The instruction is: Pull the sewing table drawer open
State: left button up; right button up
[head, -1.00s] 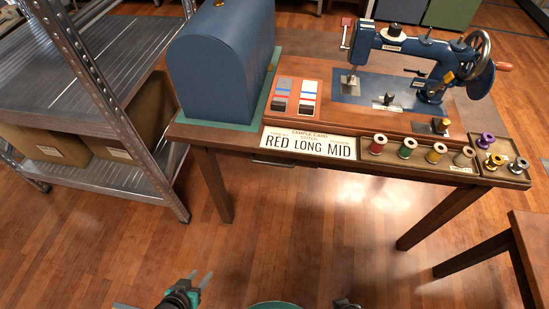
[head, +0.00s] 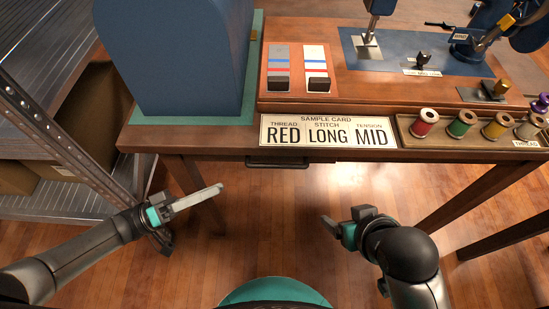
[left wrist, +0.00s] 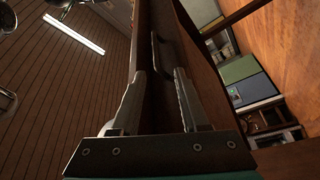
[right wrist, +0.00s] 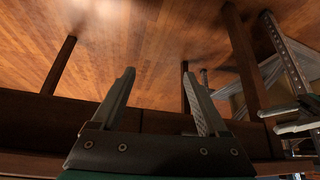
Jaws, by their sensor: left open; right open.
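The wooden sewing table (head: 215,139) is in front of me. Its drawer shows as a narrow front under the tabletop edge with a dark bar handle (head: 277,164), and it looks closed. In the left wrist view a dark bar that looks like the handle (left wrist: 155,45) lies beyond the fingertips. My left gripper (head: 218,189) is open and empty, below the table edge and left of the handle, not touching it. My right gripper (head: 328,224) is open and empty, lower and to the right of the handle, also apart from it.
A blue domed case (head: 175,60), sample card (head: 298,75), sign (head: 329,131), sewing machine (head: 470,45) and thread tray (head: 410,141) stand on the table. A metal shelf (head: 60,125) is close on the left by my left arm. Table legs flank the free floor below.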

pick_arm(q)
send_near(276, 164)
jog(key=d, duration=0.1)
jog(key=shift+g, duration=0.3)
jog(key=shift+w+b+x, duration=0.15)
jog(key=shift+b+x, duration=0.25)
jog(key=shift+x, duration=1.85)
jog(key=shift+w+b+x, duration=0.15)
jog(key=shift+b+x, duration=0.2)
jog(key=shift+x, duration=1.95)
pick_arm(e)
jog(key=shift+w+a+r+t+y, duration=0.1)
jog(key=shift+w+a+t+y, duration=0.3)
jog(key=shift+w+a+t, duration=0.35)
jog(key=shift+w+a+r+t+y, duration=0.1)
jog(key=shift+w+a+t+y, duration=0.3)
jog(key=shift+w+a+t, duration=0.35)
pick_arm(q)
jog(key=shift+a+f, duration=0.1)
jog(key=shift+f, duration=0.05)
pick_arm(e)
jog(key=shift+s+a, duration=0.15)
jog(key=shift+s, duration=0.05)
pick_arm(q)
grip_shut()
